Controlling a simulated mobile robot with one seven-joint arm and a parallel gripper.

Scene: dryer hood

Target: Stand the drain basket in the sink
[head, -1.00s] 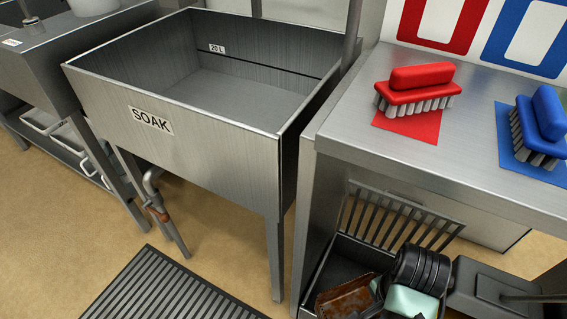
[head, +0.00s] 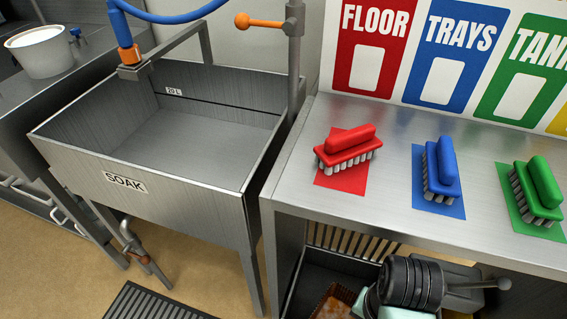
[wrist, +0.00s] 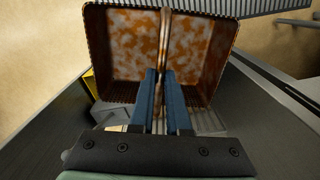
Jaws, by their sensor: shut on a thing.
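The drain basket (wrist: 115,45), a rust-stained brown box with a thin upright piece in its middle, fills the top of the wrist view. My gripper (wrist: 160,72) has its two blue fingers closed on that upright piece. In the head view a corner of the basket (head: 333,303) shows at the bottom edge, below the brush counter, with my wrist beside it; the rest is cut off or hidden. The steel sink (head: 185,200), marked SOAK, stands to the left. Its inside looks empty and it is apart from the basket.
A steel counter (head: 395,130) carries red (head: 347,147), blue (head: 440,172) and green (head: 538,190) brushes above my arm. A pipe post (head: 294,60) and an orange-ended blue hose (head: 127,40) stand at the sink's back. A dark floor grate (head: 150,303) lies in front.

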